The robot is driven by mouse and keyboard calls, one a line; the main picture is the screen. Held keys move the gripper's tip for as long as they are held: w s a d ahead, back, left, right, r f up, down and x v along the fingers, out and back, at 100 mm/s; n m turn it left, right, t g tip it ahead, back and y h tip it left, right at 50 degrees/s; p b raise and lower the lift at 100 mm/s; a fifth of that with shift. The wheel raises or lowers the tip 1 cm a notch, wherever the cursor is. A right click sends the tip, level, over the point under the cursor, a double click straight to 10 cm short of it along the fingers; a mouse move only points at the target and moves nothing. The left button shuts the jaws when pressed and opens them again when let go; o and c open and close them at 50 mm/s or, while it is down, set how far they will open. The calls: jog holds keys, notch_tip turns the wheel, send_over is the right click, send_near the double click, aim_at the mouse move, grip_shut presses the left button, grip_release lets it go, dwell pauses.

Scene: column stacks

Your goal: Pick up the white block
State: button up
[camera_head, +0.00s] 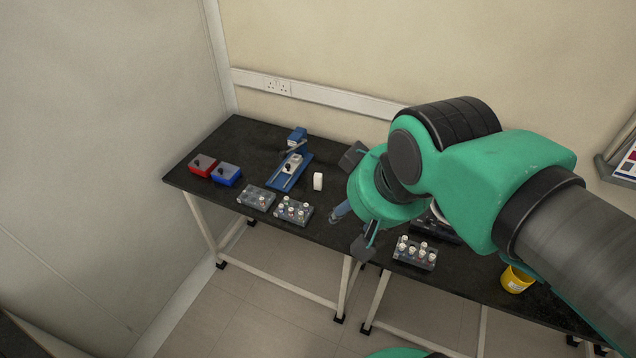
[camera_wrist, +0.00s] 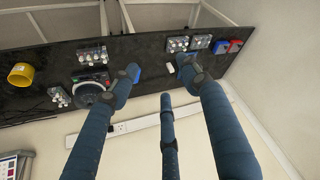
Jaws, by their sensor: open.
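The white block (camera_head: 318,181) stands upright on the black table, right of a blue-based device. It also shows small in the wrist view (camera_wrist: 170,68), close to the right finger in the picture. My gripper (camera_head: 350,205) is open above the table, to the right of the block in the head view and apart from it. The wrist view shows its blue fingers spread wide (camera_wrist: 160,75) with nothing between them. In the head view, the gripper's body and arm hide part of the table.
The blue-based device (camera_head: 290,170) stands left of the block. Two tube racks (camera_head: 257,198) (camera_head: 293,211) sit near the front edge. Red (camera_head: 202,166) and blue (camera_head: 226,175) bins stand left. Another rack (camera_head: 415,253) and a yellow container (camera_head: 516,280) stand right. Walls border the table.

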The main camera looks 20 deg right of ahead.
jog(key=w+d+r+m+g, duration=0.1)
jog(key=w+r, duration=0.1)
jog(key=w, duration=0.7)
jog(key=m+g, duration=0.5)
jog(key=m, duration=0.1)
send_over(319, 174)
notch_tip(319, 174, down, 36)
jog(key=r, duration=0.1)
jog(key=shift+w+f+p, duration=0.15)
jog(key=shift+f+p, duration=0.15)
jog(key=shift+f, duration=0.2)
jog(key=shift+f, duration=0.1)
jog(key=shift+f+b, duration=0.5)
jog(key=shift+f, duration=3.7)
